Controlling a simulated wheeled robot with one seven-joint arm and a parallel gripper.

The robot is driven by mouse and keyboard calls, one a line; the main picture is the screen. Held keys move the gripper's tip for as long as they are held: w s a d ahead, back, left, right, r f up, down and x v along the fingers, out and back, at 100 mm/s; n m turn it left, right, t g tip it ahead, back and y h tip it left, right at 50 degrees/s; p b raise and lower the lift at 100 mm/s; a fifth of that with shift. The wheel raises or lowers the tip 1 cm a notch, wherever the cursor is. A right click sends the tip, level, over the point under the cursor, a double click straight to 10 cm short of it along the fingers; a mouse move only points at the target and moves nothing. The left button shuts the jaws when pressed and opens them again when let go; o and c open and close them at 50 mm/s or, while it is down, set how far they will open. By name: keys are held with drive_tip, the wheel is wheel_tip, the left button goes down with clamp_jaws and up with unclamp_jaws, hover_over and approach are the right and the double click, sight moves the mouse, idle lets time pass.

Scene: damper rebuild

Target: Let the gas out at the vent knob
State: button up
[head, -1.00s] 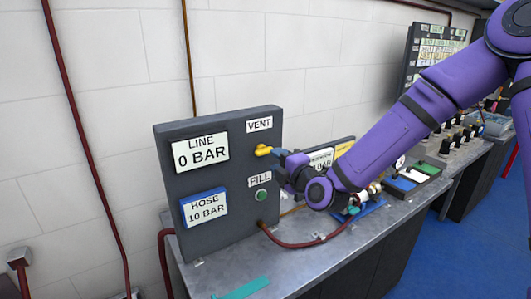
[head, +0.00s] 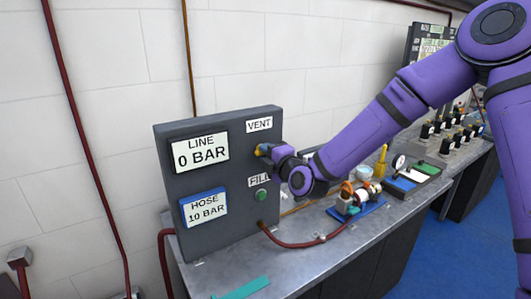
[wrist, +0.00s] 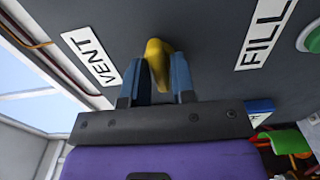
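The yellow vent knob (wrist: 157,62) sticks out of the dark panel (head: 215,232) beside the VENT label (head: 259,125). In the head view only a bit of the knob (head: 262,150) shows behind my gripper. My gripper (wrist: 160,80) is at the knob, one blue finger on each side. The knob fills the gap between the fingertips, and the gripper looks shut on it. The line display (head: 201,153) reads 0 BAR. The hose display (head: 204,207) reads 10 BAR.
The green fill button (head: 262,195) sits below the knob. A dark red hose (head: 295,244) runs from the panel to a damper on a blue stand (head: 352,204). A teal strip (head: 241,288) lies at the bench's front.

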clamp_jaws()
drive_tip(key=shift+n, duration=2.3)
